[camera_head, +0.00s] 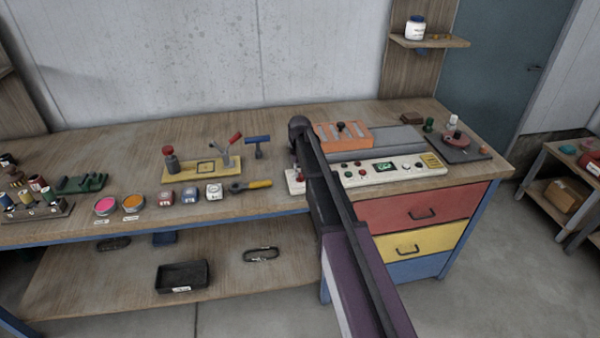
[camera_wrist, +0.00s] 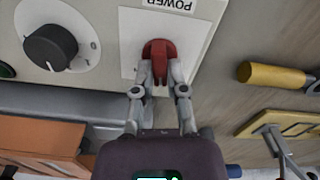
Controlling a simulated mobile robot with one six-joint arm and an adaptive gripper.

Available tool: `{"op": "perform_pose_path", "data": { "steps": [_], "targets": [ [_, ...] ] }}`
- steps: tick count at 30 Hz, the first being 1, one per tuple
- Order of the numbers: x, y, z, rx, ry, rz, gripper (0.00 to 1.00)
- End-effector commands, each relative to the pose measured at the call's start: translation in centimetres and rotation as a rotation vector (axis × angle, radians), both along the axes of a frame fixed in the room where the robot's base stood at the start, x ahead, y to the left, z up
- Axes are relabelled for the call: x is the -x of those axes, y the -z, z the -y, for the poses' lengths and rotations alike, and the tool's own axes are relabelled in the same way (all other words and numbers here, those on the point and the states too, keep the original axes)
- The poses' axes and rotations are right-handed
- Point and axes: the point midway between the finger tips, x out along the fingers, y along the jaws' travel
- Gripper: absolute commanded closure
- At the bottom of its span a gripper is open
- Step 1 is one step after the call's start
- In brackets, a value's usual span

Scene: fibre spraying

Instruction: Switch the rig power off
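The red power switch (camera_wrist: 159,50) sits on a pale plate under a "POWER" label (camera_wrist: 167,4) in the wrist view. My gripper (camera_wrist: 160,78) has one finger on each side of the switch's narrow red grip, and the fingertips appear closed on it. The pale control panel (camera_head: 375,179) lies along the front of the bench in the head view. My arm covers part of its left end, so the switch and fingertips are hard to make out there.
A black dial (camera_wrist: 50,47) is beside the switch on the panel. An orange fixture (camera_head: 341,136) stands behind the panel. A yellow-handled tool (camera_head: 250,185) lies left of the panel, near a yellow toggle-clamp base (camera_head: 203,168). Drawers (camera_head: 420,213) are below the bench front.

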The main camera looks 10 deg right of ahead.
Motion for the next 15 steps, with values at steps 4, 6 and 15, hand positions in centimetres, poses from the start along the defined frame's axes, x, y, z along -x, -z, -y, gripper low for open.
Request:
{"op": "perform_pose_path", "data": {
  "steps": [4, 6, 15],
  "targets": [
    [0.02, 0.01, -0.02, 0.000, -0.002, -0.001, 1.00],
    [0.02, 0.02, -0.02, 0.000, -0.011, -0.001, 1.00],
    [0.07, 0.02, -0.11, 0.000, -0.165, -0.001, 1.00]
  ]
}}
